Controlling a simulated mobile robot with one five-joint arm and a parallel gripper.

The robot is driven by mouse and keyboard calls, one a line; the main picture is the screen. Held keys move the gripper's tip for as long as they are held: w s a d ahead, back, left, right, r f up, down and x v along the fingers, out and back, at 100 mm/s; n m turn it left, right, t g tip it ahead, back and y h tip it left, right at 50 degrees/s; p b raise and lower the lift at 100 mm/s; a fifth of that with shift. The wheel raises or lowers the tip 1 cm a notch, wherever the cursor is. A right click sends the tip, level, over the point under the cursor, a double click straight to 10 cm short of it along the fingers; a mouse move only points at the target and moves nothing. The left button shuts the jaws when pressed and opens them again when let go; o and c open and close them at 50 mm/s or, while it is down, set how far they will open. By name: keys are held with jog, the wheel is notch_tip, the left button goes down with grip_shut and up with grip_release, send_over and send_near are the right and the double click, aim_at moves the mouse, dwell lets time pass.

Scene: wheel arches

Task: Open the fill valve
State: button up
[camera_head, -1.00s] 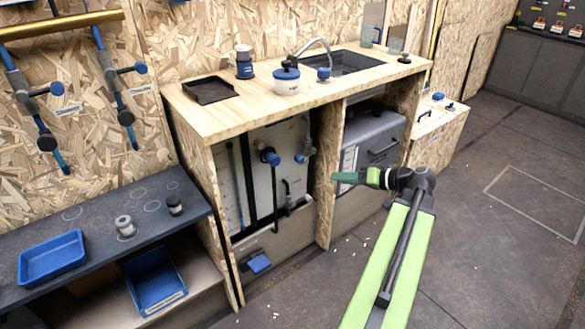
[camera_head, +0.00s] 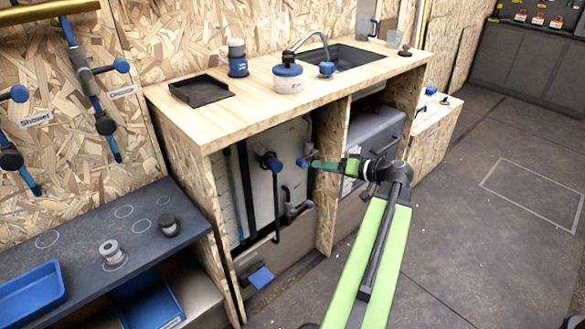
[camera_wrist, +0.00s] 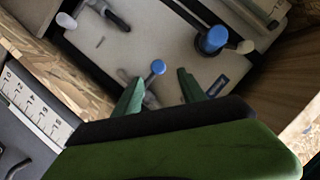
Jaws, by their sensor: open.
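A white tank (camera_head: 285,150) stands in the left bay under the wooden counter. A blue-handled valve (camera_head: 302,162) is on its right side, and a larger blue-knobbed fitting (camera_head: 269,162) sits to the left. I cannot read which is the fill valve. My gripper (camera_head: 312,164) reaches into the bay from the right, its tips close to the right-hand valve. In the wrist view, the small blue handle (camera_wrist: 158,67) appears between the open green fingers (camera_wrist: 159,90), a little beyond their tips. Contact is not visible. The larger blue knob (camera_wrist: 213,40) is off to the right.
A wooden divider (camera_head: 330,205) stands beside my arm, with a grey tank (camera_head: 375,135) in the right bay. The counter (camera_head: 240,110) lies above. A black pipe (camera_head: 276,205) runs down in front of the white tank. The floor at right (camera_head: 470,240) is clear.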

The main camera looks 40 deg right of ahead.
jog(key=b+x, duration=0.3)
jog(key=x, duration=0.9)
jog(key=shift+w+f, duration=0.2)
jog(key=shift+f, duration=0.05)
jog(key=shift+d, duration=0.1)
grip_shut()
dwell(0.5)
